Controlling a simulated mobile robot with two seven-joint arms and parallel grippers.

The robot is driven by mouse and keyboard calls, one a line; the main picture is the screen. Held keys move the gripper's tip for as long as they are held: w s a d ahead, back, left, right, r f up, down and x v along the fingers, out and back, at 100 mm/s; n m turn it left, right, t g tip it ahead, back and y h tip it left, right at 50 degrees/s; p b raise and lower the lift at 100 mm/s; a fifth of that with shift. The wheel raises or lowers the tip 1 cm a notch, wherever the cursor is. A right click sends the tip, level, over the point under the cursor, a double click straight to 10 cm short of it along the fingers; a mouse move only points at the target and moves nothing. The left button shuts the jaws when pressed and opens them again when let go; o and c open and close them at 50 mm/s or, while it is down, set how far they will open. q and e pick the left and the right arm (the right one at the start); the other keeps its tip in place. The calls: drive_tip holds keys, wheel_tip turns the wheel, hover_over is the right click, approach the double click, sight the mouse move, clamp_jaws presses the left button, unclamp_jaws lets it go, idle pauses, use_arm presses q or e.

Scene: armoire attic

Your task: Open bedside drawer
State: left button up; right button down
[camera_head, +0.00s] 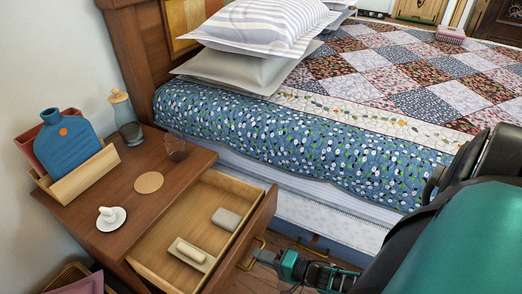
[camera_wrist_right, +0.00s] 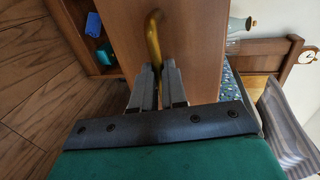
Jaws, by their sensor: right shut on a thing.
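The wooden bedside table (camera_head: 80,205) stands at the left beside the bed. Its top drawer (camera_head: 165,241) is pulled out, showing a pale wood inside with a grey block (camera_head: 227,219) and a beige brush-like block (camera_head: 191,252). My right gripper (camera_head: 262,257) is at the drawer's front. In the right wrist view its two fingers (camera_wrist_right: 158,80) are shut on the brass handle (camera_wrist_right: 154,38) of the brown drawer front (camera_wrist_right: 190,45). In the head view the handle (camera_head: 251,256) is partly hidden. My left gripper is out of view.
On the tabletop are a blue bottle-shaped thing (camera_head: 65,140) in a wooden holder, a glass (camera_head: 175,148), a round coaster (camera_head: 149,182) and a saucer (camera_head: 111,219). The bed (camera_head: 300,135) is close to the drawer's right. Bare wood floor (camera_wrist_right: 40,95) shows below.

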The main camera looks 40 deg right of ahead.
drive_tip(key=c, duration=1.2)
unclamp_jaws()
drive_tip(key=shift+o, duration=0.2)
drive_tip(key=shift+s, duration=0.1)
drive_tip(key=p+v, duration=0.2)
drive_tip(key=v, duration=1)
drive_tip(key=shift+s+d, duration=0.15)
drive_tip(key=shift+s, duration=0.15)
drive_tip(key=shift+r, duration=0.1)
